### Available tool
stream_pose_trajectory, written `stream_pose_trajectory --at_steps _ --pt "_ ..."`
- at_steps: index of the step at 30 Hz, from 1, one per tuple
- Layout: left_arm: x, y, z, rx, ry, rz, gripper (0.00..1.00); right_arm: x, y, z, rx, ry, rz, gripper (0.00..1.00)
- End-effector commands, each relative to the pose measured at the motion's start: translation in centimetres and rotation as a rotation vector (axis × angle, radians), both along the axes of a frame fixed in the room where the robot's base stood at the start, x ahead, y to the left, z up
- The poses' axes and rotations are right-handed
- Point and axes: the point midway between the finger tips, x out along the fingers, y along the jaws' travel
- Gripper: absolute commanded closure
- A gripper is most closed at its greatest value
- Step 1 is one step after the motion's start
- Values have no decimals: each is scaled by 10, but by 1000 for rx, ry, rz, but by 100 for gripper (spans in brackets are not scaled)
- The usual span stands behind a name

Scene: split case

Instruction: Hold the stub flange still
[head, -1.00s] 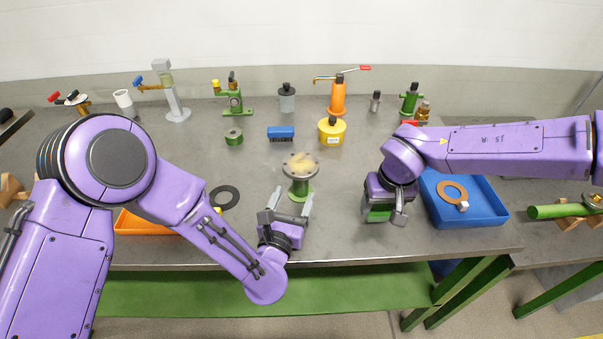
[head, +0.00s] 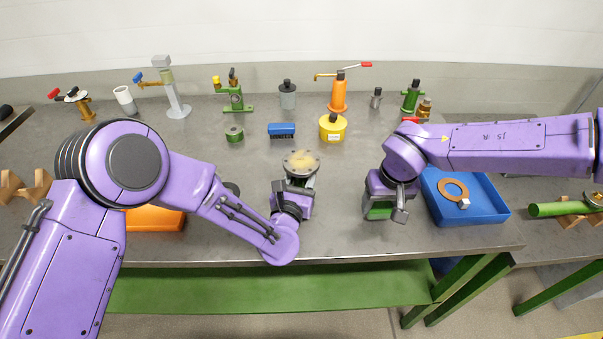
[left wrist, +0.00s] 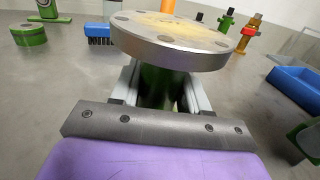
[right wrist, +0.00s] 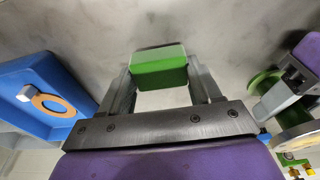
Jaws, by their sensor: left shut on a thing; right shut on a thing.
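The stub flange (head: 300,160) stands upright on the bench, a grey round plate with bolt holes and a tan patch on its top face. Its green stem (left wrist: 158,88) is between the fingers of my left gripper (head: 297,185), which is shut on it just below the plate. The flange also shows at the lower right of the right wrist view (right wrist: 298,140).
A blue tray (head: 480,218) with a copper-coloured ring (head: 453,190) and a small pale block is right of my right gripper. An orange tray (head: 155,220) is partly behind my left arm.

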Motion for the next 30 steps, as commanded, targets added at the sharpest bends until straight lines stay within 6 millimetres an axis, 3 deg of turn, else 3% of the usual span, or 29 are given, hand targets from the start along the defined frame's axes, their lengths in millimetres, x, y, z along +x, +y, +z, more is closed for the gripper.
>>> stream_pose_trajectory --at_steps 12,13,15,16,25,30 --pt "0 0 0 0 0 0 100 0 0 0 0 0 0 62" --pt "0 0 0 0 0 0 52 0 0 0 0 0 0 62" --pt "0 0 0 0 0 0 29 0 0 0 0 0 0 62" --pt "0 0 0 0 0 0 25 0 0 0 0 0 0 62" --pt "-2 1 0 0 1 -1 25 0 0 1 0 0 0 62" --pt "-30 9 1 1 4 -1 25 0 0 4 0 0 0 62"
